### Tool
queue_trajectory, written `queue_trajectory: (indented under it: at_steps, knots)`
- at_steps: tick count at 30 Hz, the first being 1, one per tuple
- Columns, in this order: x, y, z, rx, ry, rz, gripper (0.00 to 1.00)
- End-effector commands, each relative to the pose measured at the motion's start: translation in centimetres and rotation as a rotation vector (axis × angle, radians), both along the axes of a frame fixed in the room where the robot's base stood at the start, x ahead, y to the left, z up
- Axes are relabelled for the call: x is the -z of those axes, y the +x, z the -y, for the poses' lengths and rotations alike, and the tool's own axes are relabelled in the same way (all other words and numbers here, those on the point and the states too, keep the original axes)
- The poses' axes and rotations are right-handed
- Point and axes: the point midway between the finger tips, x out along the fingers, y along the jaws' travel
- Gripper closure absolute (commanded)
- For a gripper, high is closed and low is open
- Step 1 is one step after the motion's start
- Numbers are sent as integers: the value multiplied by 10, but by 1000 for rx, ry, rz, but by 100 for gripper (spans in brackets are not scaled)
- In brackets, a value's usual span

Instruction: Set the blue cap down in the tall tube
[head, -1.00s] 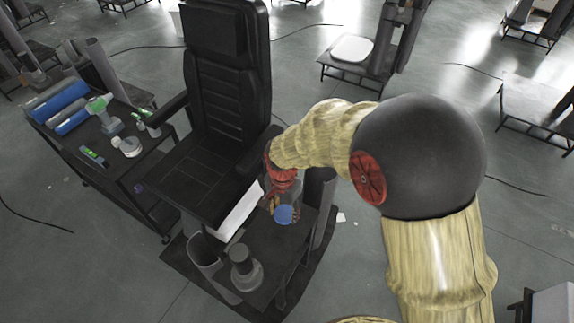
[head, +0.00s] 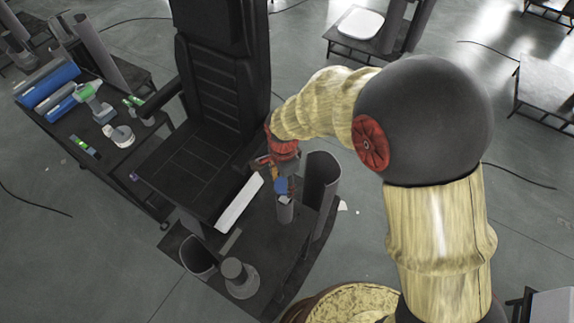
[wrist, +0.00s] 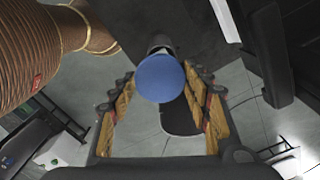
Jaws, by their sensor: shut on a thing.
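The blue cap (head: 281,185) is at the end of my gripper (head: 279,177) in the head view. In the wrist view the cap (wrist: 160,78) is a round blue face between the two fingertips of my gripper (wrist: 162,85), which is shut on it. A tall, wide grey tube (head: 322,180) stands on the dark platform just right of the gripper. A slim grey cylinder (head: 285,211) shows directly below the cap; I cannot tell whether they touch. In the wrist view a grey cylindrical part (wrist: 160,43) shows beyond the cap, partly hidden by it.
A short open tube (head: 198,258) and a flanged grey piece (head: 238,277) stand on the front of the platform (head: 275,265). A black chair (head: 210,130) stands close behind and left of my gripper. A cart (head: 95,155) with blue rolls is at the left.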

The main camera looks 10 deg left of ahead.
Motion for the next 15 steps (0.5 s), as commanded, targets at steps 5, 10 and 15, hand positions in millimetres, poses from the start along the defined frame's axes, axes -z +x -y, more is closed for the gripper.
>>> queue_trajectory:
  at_steps: [5, 10, 15]
  knots:
    - [3, 0, 0, 0, -1, -1, 77]
    - [11, 0, 0, -1, -1, -2, 77]
    - [25, 0, 0, -1, -1, -2, 77]
